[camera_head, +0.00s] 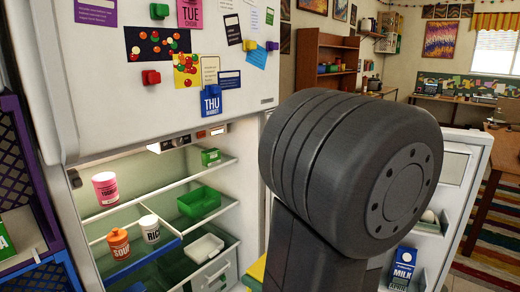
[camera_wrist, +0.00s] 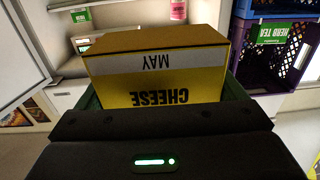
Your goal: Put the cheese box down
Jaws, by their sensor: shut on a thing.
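The yellow cheese box (camera_wrist: 155,80) fills the middle of the wrist view, with its label upside down. My gripper (camera_wrist: 165,95) is shut on it, with a dark green finger along each side. The far end of the box is hidden.
Fridge shelves hold a pink tub (camera_head: 105,188), an orange can (camera_head: 119,243), a white can (camera_head: 150,229), a green tray (camera_head: 199,203) and a white tray (camera_head: 205,248). A milk carton (camera_head: 402,268) stands in the open door. Purple and blue crates (camera_wrist: 285,45) stand beside the fridge.

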